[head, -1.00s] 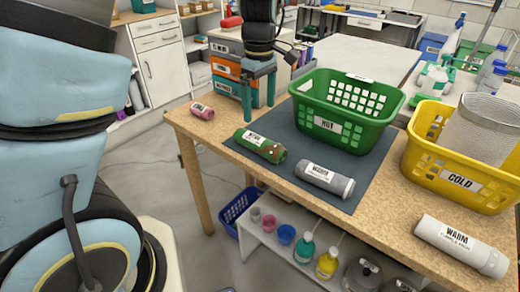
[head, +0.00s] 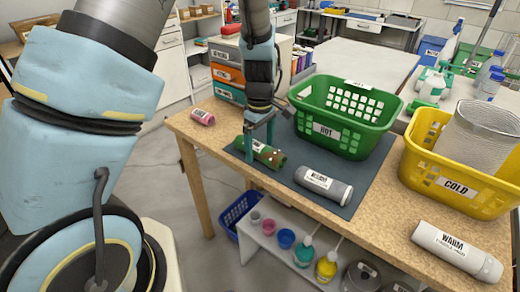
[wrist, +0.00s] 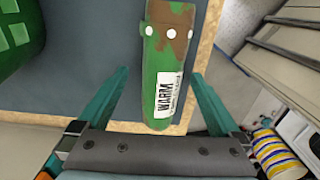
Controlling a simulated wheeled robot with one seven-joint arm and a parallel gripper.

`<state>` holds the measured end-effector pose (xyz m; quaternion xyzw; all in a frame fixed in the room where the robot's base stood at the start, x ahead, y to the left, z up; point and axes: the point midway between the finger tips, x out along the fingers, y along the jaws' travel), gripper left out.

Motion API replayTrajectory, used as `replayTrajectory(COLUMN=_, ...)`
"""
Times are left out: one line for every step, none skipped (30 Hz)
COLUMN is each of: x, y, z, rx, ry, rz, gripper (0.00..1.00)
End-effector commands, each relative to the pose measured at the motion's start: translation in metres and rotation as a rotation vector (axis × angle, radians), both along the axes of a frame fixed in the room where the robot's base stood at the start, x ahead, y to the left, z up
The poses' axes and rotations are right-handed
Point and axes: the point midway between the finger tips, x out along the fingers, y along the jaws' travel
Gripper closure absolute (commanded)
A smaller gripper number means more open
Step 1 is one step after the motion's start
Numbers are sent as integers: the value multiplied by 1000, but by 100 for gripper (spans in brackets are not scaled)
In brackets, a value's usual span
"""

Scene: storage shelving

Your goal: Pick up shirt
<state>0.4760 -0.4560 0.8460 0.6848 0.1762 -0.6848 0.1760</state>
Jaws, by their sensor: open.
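A rolled green-and-brown camouflage piece (head: 269,157) with a white label lies on the dark mat. It looks like rolled clothing and may be the shirt. In the wrist view this roll (wrist: 163,65) points toward me, and its label reads WARM. My gripper (head: 259,152) is open and low over the roll's left part in the head view. In the wrist view the gripper's teal fingers (wrist: 160,78) stand apart on either side of the roll, with visible gaps. The fingers partly hide the roll's label in the head view.
A green HOT basket (head: 345,115) stands behind the roll. A grey roll (head: 323,185) lies to its right on the mat (head: 290,150). A small pink roll (head: 202,117) lies at left. A yellow COLD basket (head: 455,188) and a white WARM roll (head: 456,251) are at right.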

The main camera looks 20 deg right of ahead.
Motion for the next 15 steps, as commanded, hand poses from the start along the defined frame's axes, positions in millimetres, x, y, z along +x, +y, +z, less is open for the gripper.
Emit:
replayTrajectory(x=0, y=0, z=0, rx=0, ry=0, rz=0, gripper=0)
replayTrajectory(x=0, y=0, z=0, rx=0, ry=0, rz=0, gripper=0)
replayTrajectory(x=0, y=0, z=0, rx=0, ry=0, rz=0, gripper=0)
replayTrajectory(x=0, y=0, z=0, rx=0, ry=0, rz=0, gripper=2)
replayTrajectory(x=0, y=0, z=0, rx=0, ry=0, rz=0, gripper=6)
replayTrajectory(x=0, y=0, z=0, rx=0, ry=0, rz=0, gripper=10)
replayTrajectory(x=0, y=0, z=0, rx=0, ry=0, rz=0, gripper=14)
replayTrajectory(x=0, y=0, z=0, rx=0, ry=0, rz=0, gripper=17)
replayTrajectory(x=0, y=0, z=0, rx=0, ry=0, rz=0, gripper=21)
replayTrajectory(x=0, y=0, z=0, rx=0, ry=0, rz=0, gripper=25)
replayTrajectory(x=0, y=0, z=0, rx=0, ry=0, rz=0, gripper=28)
replayTrajectory(x=0, y=0, z=0, rx=0, ry=0, rz=0, gripper=33)
replayTrajectory(x=0, y=0, z=0, rx=0, ry=0, rz=0, gripper=36)
replayTrajectory(x=0, y=0, z=0, rx=0, ry=0, rz=0, gripper=39)
replayTrajectory(x=0, y=0, z=0, rx=0, ry=0, rz=0, gripper=44)
